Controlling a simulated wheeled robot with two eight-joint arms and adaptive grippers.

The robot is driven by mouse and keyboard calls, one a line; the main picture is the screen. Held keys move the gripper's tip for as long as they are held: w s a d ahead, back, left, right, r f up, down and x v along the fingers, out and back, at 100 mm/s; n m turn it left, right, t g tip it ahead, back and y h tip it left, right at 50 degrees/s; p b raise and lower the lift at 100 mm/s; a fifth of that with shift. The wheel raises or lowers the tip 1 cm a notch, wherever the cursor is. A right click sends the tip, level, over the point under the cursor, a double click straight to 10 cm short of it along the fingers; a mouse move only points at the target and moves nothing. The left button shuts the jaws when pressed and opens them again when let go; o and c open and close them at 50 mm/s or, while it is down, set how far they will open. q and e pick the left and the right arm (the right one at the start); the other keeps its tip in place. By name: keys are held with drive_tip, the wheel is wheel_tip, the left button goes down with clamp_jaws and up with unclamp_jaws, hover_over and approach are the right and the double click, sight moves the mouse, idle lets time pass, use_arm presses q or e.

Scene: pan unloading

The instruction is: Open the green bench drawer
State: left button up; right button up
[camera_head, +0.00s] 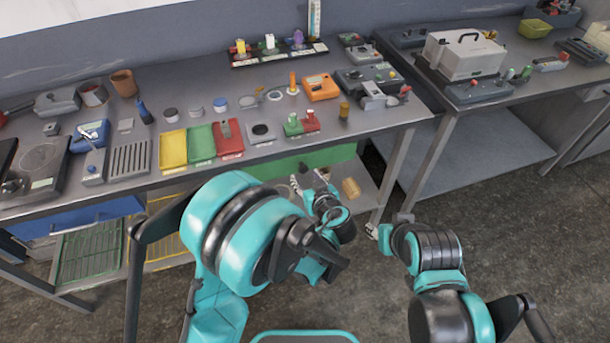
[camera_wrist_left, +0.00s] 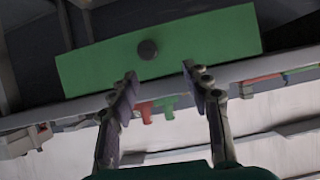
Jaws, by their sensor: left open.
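The green bench drawer (camera_head: 270,168) sits under the front edge of the middle bench in the head view, its front partly hidden by my left arm. In the left wrist view the drawer's green front (camera_wrist_left: 200,42) is tilted, with a dark round knob (camera_wrist_left: 148,49) near its middle. The drawer looks shut. My left gripper (camera_head: 311,182) is in front of the drawer; in the wrist view its two fingers (camera_wrist_left: 160,80) are spread and empty, with the knob appearing between and beyond the tips. My right gripper (camera_head: 387,225) is farther right, away from the drawer; its jaw gap is unclear.
The bench top (camera_head: 300,150) holds coloured trays, jars, small blocks and tools. A blue drawer (camera_head: 75,222) and wire baskets (camera_head: 90,255) are under its left side. A bench leg (camera_head: 392,175) stands right of the green drawer. Floor at the right is free.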

sight(304, 170)
use_arm(q)
drive_tip(key=shift+t, duration=0.3)
drive_tip(key=w+f+b, duration=0.1)
drive_tip(key=w, duration=0.1)
drive_tip(key=w+f, duration=0.2)
drive_tip(key=w+f+b, duration=0.1)
drive_tip(key=w, duration=0.1)
drive_tip(key=shift+a+f+b, duration=0.1)
drive_tip(key=shift+f+b, duration=0.05)
drive_tip(key=shift+b, duration=0.15)
drive_tip(key=shift+w+a, duration=0.15)
drive_tip(key=shift+w, duration=0.35)
clamp_jaws()
